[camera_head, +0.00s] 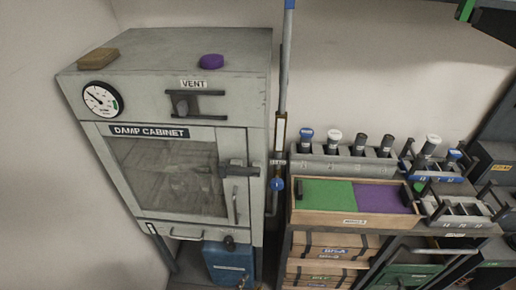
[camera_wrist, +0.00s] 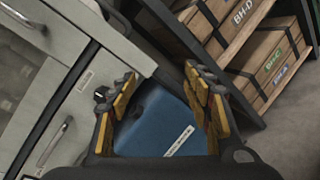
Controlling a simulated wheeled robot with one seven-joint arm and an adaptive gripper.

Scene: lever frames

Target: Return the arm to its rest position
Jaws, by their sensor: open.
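My gripper (camera_wrist: 160,95) shows in the wrist view with its two yellow-padded fingers spread apart and nothing between them. Beyond the fingers is a blue container (camera_wrist: 155,122) with a white label. I cannot tell how far it is from the fingertips. The head view shows the same blue container (camera_head: 228,262) below the grey damp cabinet (camera_head: 190,60). My arm and gripper do not show in the head view.
The cabinet door (camera_head: 165,172) looks shut. A vertical pipe (camera_head: 283,90) runs beside the cabinet. On the right, a shelf unit holds a green and purple tray (camera_head: 345,218), a rack of bottles (camera_head: 340,165) and wooden crates (camera_head: 325,246). Crates also show in the wrist view (camera_wrist: 262,50).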

